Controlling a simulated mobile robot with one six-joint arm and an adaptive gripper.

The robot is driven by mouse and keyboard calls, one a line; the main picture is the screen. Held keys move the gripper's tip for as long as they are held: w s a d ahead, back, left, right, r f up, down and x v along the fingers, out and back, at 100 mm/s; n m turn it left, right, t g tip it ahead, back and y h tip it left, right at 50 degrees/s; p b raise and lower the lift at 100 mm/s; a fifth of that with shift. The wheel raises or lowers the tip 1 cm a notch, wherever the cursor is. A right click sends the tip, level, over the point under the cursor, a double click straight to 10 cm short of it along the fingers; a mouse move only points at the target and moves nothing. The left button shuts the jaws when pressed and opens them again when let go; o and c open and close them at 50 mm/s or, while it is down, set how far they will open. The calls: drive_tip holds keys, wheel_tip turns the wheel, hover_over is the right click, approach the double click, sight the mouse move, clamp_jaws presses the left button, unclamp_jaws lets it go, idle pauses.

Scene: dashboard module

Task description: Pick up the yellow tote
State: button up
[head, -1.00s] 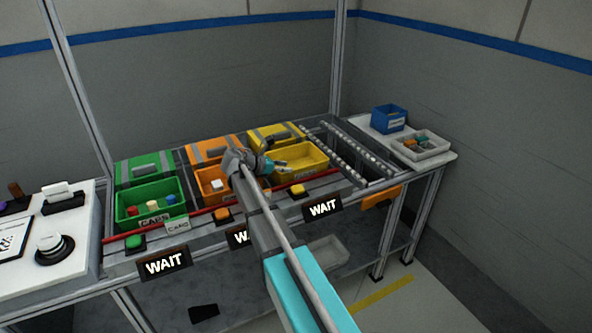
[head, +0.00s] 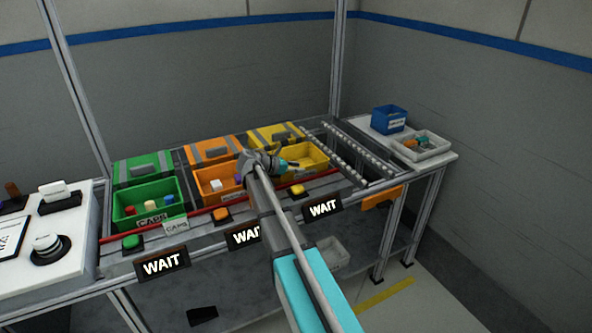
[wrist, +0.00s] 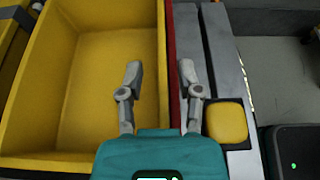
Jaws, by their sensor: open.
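The yellow tote (head: 312,158) stands on the bench in the front row, right of the orange tote, with its interior empty where I can see it. It also fills the left of the wrist view (wrist: 85,80). My gripper (head: 292,164) is above the tote's front side, and my arm hides part of the tote and its front. In the wrist view my gripper (wrist: 160,75) has its two fingers apart, with nothing between them. The fingers point over the tote's front wall and the red rail (wrist: 171,60), one finger on the tote side and one on the rail side.
An orange tote (head: 205,185) and a green tote (head: 130,200) stand to the left, with lidded boxes behind. A yellow button (wrist: 226,122) sits beside the rail. A roller track (head: 360,155) and a side table with a blue bin (head: 389,119) are to the right.

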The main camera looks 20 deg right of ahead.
idle(0.3)
clamp_jaws()
idle(0.3)
